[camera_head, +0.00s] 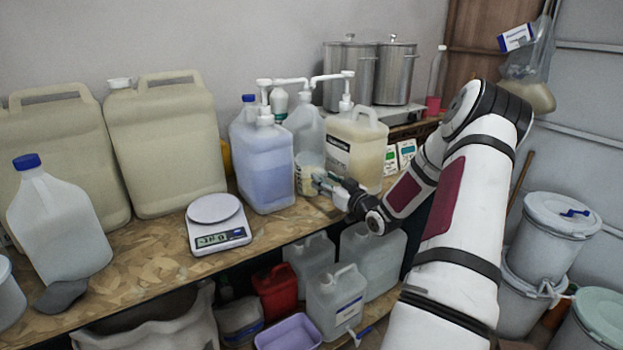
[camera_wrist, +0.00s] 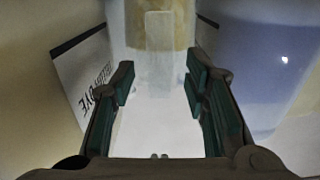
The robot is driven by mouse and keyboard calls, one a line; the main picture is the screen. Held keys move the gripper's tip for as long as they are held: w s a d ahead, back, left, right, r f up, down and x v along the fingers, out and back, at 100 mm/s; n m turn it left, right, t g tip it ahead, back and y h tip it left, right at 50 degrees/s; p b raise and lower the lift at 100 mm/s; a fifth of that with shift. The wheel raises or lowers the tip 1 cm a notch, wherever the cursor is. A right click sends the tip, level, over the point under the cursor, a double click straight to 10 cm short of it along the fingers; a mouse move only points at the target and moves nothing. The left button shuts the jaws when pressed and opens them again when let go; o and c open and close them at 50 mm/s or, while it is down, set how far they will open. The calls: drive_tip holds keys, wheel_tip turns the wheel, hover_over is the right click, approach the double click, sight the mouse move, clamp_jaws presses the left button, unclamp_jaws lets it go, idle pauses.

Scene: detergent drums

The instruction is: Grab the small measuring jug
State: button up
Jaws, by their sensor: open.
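The small measuring jug (camera_head: 309,174) is a clear cup with a yellowish part. It stands on the wooden bench between the blue-liquid jug and the yellowish labelled jug. My gripper (camera_head: 322,182) is at its near right side, fingers pointing toward it. In the wrist view, a pale translucent body with a yellowish band (camera_wrist: 150,30), which looks like the measuring jug, lies ahead of my open gripper (camera_wrist: 160,85). The two green-padded fingers are apart, with nothing held between them. Whether the fingertips touch or reach past the jug's sides I cannot tell.
The blue-liquid jug (camera_head: 264,175) stands close on the left, and the yellowish labelled jug (camera_head: 358,145) close on the right. White pump tops (camera_head: 290,83) rise behind. A scale (camera_head: 216,222) sits further left. Containers fill the shelf below the bench.

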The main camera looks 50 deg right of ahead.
drive_tip(key=shift+w+d, duration=0.2)
drive_tip(key=shift+w, duration=0.5)
clamp_jaws()
drive_tip(key=shift+r, duration=0.1)
drive_tip(key=shift+r, duration=0.2)
